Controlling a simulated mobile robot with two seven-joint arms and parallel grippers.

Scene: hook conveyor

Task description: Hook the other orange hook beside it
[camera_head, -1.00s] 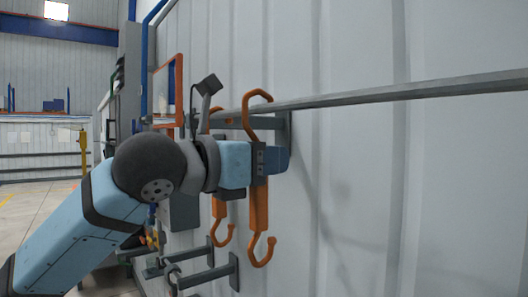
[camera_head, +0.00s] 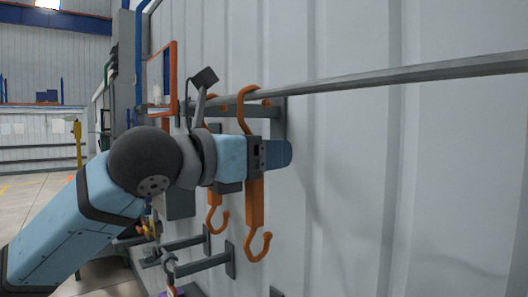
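An orange hook (camera_head: 255,208) hangs upright at the wall, its curved top at the grey rail (camera_head: 400,76) and its lower curl free. My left gripper (camera_head: 258,153) is shut around the hook's shank just below the rail. The curved top appears to go over the rail; I cannot tell whether it bears on it. A second orange hook (camera_head: 213,208) hangs to the left and farther back, apart from the held one, its middle hidden by my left gripper and wrist. My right gripper is out of view.
The corrugated white wall (camera_head: 420,190) runs close along the right. Grey brackets (camera_head: 205,262) stick out from it below the hooks. An orange frame (camera_head: 164,85) stands farther back. The rail to the right of the held hook is clear.

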